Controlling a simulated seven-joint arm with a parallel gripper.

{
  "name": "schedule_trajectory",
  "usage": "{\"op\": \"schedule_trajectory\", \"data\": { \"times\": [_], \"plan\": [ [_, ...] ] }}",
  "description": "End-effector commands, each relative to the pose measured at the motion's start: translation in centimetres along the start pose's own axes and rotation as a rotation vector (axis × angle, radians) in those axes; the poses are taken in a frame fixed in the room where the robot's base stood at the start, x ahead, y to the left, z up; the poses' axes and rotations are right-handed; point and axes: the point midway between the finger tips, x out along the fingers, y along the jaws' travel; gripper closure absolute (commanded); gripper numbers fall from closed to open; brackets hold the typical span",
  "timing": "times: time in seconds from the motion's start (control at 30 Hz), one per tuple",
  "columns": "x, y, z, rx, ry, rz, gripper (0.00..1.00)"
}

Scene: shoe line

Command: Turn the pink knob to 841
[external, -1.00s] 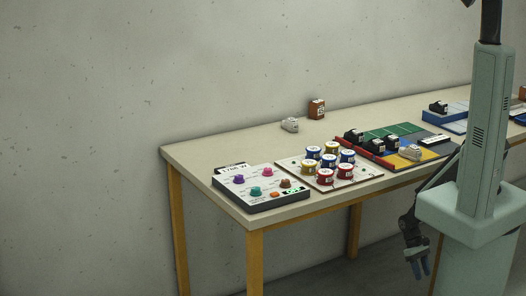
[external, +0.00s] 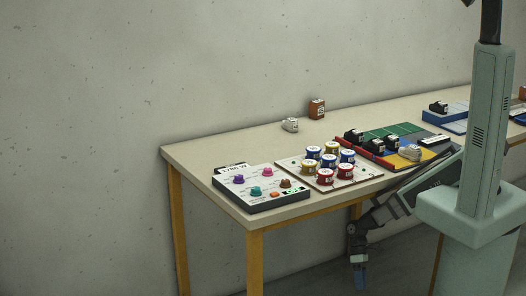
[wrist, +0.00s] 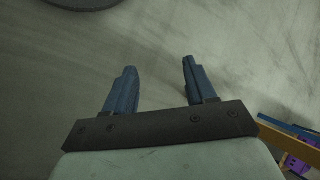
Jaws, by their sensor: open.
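The pink knob (external: 267,171) is on the far side of the white control panel (external: 230,188), at the left end of the table. The panel also carries purple, teal and brown knobs, an orange button, a small green-lit display (external: 292,191) and a label reading about 1786 W. The display's digits are too small to read. My gripper (external: 359,283) hangs below table height in front of the table, to the right of the panel and well apart from it. In the wrist view my gripper (wrist: 158,78) has its two blue fingers apart with nothing between them.
A board of several colored round tins (external: 327,168) stands just right of the panel. Further right is a colored tray (external: 390,132) with black shoes and a pale one. A pale shoe (external: 290,125) and a brown box (external: 317,108) stand at the back. The table's front edge (external: 300,216) lies between my gripper and the panel.

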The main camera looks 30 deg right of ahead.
Motion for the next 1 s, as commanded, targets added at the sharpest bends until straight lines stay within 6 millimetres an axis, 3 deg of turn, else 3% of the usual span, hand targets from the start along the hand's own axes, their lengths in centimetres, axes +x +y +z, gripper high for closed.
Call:
{"op": "schedule_trajectory", "data": {
  "times": [0.03,0.2,0.5,0.73,1.0],
  "plan": [
    [0.3,-1.4,-1.5,-0.049,0.004,-0.012,0.44],
    [1.1,-6.6,-4.9,-0.204,0.022,-0.065,0.44],
    [2.7,-16.6,-9.3,-0.464,0.048,-0.164,0.44],
    [4.4,-25.9,-11.3,-0.674,0.067,-0.258,0.44],
    [6.7,-38.1,-11.6,-0.92,0.087,-0.39,0.44]
  ]
}}
